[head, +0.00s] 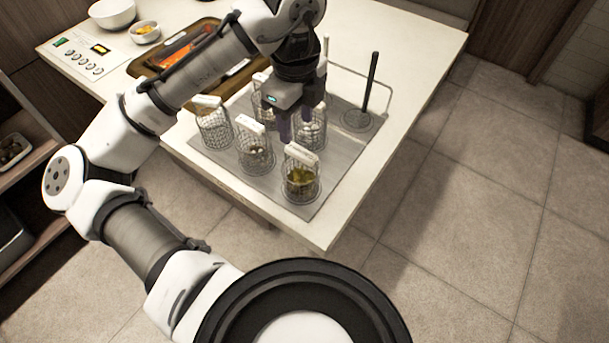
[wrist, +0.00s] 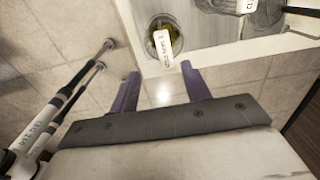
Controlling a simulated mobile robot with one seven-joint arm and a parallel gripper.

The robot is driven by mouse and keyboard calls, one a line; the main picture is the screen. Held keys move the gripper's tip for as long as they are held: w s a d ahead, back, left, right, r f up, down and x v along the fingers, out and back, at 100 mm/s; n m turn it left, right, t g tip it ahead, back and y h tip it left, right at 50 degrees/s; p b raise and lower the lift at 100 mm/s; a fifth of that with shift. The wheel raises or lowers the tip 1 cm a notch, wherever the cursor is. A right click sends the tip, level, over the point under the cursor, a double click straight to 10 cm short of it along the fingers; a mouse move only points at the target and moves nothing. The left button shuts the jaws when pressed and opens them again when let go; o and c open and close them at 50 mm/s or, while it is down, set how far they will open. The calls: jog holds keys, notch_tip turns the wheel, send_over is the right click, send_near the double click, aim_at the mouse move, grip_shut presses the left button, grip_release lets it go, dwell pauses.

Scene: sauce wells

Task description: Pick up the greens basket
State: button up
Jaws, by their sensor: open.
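The greens basket (head: 301,184) is a wire mesh cylinder with green contents and a white labelled handle. It stands upright at the near right corner of the grey plate in the head view. In the wrist view the basket (wrist: 172,38) shows at the top, its white handle pointing down toward the jaws. My gripper (head: 297,128) is open and empty, above and behind the basket in the head view. In the wrist view my gripper (wrist: 158,80) has its two purple fingers apart, with the handle's end near the gap. I cannot tell whether they touch.
Other wire baskets stand close by, including one with a white handle (head: 255,152) and one at the left (head: 214,128). A ladle with a black upright handle (head: 371,82) stands at the right. A tray (head: 188,62) lies behind. The counter's right edge is near.

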aim_at(300, 151)
notch_tip(300, 151, down, 6)
jog(key=shift+f, duration=0.15)
jog(key=shift+w+d+f+p, duration=0.15)
jog(key=shift+f+p, duration=0.1)
jog(key=shift+f, duration=1.1)
jog(key=shift+w+d+f+p, duration=0.1)
jog(key=shift+w+f+p, duration=0.1)
jog(key=shift+f, duration=1.1)
grip_shut()
